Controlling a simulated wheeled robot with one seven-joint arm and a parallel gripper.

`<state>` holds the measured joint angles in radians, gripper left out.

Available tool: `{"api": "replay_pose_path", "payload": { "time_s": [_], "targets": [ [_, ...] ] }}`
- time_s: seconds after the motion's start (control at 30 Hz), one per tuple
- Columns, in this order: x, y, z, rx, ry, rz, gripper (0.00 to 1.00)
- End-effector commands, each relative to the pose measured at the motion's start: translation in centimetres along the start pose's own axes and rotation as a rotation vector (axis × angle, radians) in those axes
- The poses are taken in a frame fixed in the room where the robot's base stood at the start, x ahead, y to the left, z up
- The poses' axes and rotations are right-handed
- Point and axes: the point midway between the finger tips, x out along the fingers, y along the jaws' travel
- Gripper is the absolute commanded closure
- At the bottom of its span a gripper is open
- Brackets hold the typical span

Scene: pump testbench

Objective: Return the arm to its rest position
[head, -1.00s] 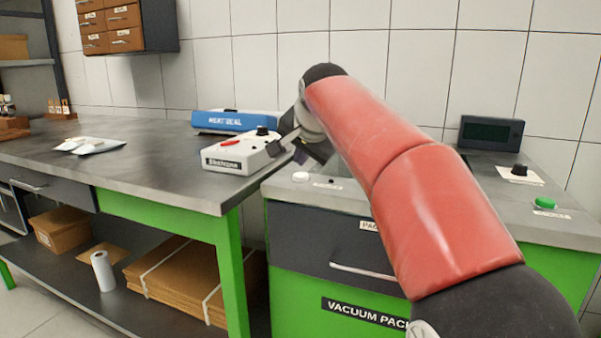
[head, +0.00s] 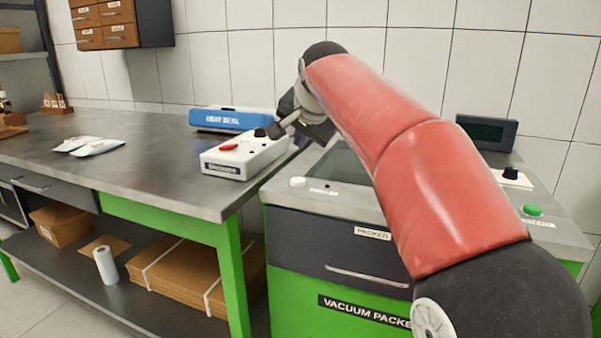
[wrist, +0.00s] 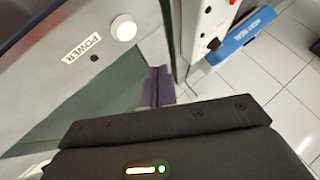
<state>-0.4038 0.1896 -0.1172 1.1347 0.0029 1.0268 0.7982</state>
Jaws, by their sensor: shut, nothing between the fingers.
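My arm's red links cross the right half of the head view, bent at a dark elbow high up. My gripper shows in the wrist view (wrist: 156,90) as two dark purplish fingers, shut together with nothing between them. They appear over the dark green lid area of the vacuum packer (wrist: 100,110). In the head view the packer (head: 300,245) stands below and behind my arm. The arm's dark end is near the packer's back left corner, beside the white device; the fingertips cannot be made out there.
A white device with a red button (head: 240,158) and a blue heat sealer (head: 235,120) stand on the steel table (head: 150,165), left of my arm. Two white pouches (head: 90,146) lie farther left. A dark display (head: 487,132) and green button (head: 532,210) are on the packer's right.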

Motion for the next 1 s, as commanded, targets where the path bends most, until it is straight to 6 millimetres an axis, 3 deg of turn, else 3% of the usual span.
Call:
{"api": "replay_pose_path", "payload": {
  "time_s": [0.17, 0.27, 0.47, 0.6, 0.7, 0.8, 1.0],
  "targets": [
    [-3.1, 6.2, 1.3, -0.073, -0.019, 0.049, 1.00],
    [-5.3, 11.4, 3.7, -0.148, -0.042, 0.088, 1.00],
    [-8.4, 21.7, 11.1, -0.308, -0.102, 0.164, 1.00],
    [-9.4, 28.2, 17.4, -0.416, -0.147, 0.212, 1.00],
    [-9.6, 31.8, 21.2, -0.477, -0.178, 0.238, 1.00],
    [-9.5, 34.1, 23.9, -0.519, -0.199, 0.255, 1.00],
    [-9.3, 35.8, 25.8, -0.548, -0.218, 0.267, 1.00]
  ]
}}
